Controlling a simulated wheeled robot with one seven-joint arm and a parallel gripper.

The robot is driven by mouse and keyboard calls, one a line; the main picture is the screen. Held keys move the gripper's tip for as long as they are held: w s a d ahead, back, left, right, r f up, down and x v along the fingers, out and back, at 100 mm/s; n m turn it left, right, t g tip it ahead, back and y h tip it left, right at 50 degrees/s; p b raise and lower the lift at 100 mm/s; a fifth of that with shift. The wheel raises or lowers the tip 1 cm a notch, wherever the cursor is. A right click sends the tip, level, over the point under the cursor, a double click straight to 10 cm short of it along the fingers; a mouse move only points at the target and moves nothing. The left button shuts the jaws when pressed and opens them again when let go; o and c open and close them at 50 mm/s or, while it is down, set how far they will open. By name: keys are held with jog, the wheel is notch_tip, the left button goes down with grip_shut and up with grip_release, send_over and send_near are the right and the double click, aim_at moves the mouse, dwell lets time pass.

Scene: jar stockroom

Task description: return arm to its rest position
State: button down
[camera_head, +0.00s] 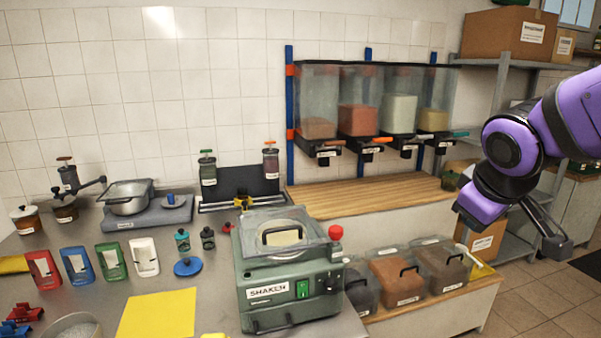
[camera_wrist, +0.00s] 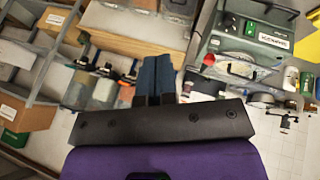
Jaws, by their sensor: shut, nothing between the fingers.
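My purple arm reaches in from the right side of the head view, in front of the shelving. My gripper (camera_head: 556,246) hangs at its end, pointing down and to the right, over the floor side of the counter. In the wrist view my gripper (camera_wrist: 153,72) shows its two dark blue fingers side by side, shut and empty. It touches nothing that I can see.
A green shaker machine (camera_head: 290,270) stands on the grey counter at centre. Clear bins (camera_head: 445,265) sit on a low wooden ledge left of my gripper. Hopper dispensers (camera_head: 375,100) hang behind. A grey shelf rack (camera_head: 505,75) stands behind my arm. Floor (camera_head: 545,305) below is clear.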

jog(key=s+d+r+m+y, duration=0.1)
jog(key=s+r+m, duration=0.1)
jog(key=s, duration=0.4)
jog(key=s+d+r+m+y, duration=0.1)
jog(key=s+r+m, duration=0.1)
jog(key=s, duration=0.5)
jog(key=shift+m+g, duration=0.3)
jog(key=shift+m, duration=0.5)
jog(key=shift+d, duration=0.1)
